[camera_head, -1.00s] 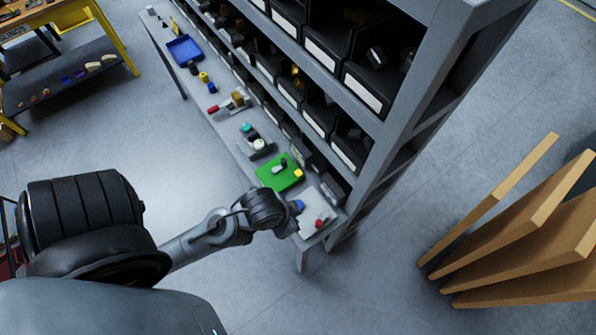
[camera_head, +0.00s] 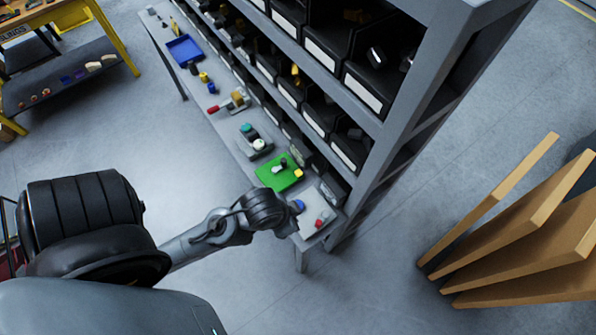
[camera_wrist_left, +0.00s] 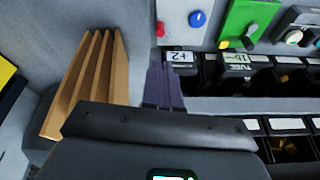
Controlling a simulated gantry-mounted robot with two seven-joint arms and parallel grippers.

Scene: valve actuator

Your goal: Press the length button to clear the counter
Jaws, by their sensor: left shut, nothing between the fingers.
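A light grey panel (camera_head: 308,224) with a red button (camera_head: 320,222) and a blue knob (camera_head: 298,205) lies at the near end of the bench. In the left wrist view the red button (camera_wrist_left: 160,29) and blue knob (camera_wrist_left: 197,18) show at the top. My left gripper (camera_wrist_left: 162,64) is shut and empty. Its fingertips appear just below the red button in that view; I cannot tell whether they touch anything. In the head view my wrist hides the fingers. No length marking or counter reading is legible. My right gripper is not in view.
A green board (camera_head: 279,173) with a yellow part (camera_head: 298,173) sits beside the panel. A shelf (camera_head: 420,80) with black bins (camera_head: 351,150) rises behind the bench (camera_head: 217,118). Wooden boards (camera_head: 520,225) stand at the right. The floor in front of the bench is clear.

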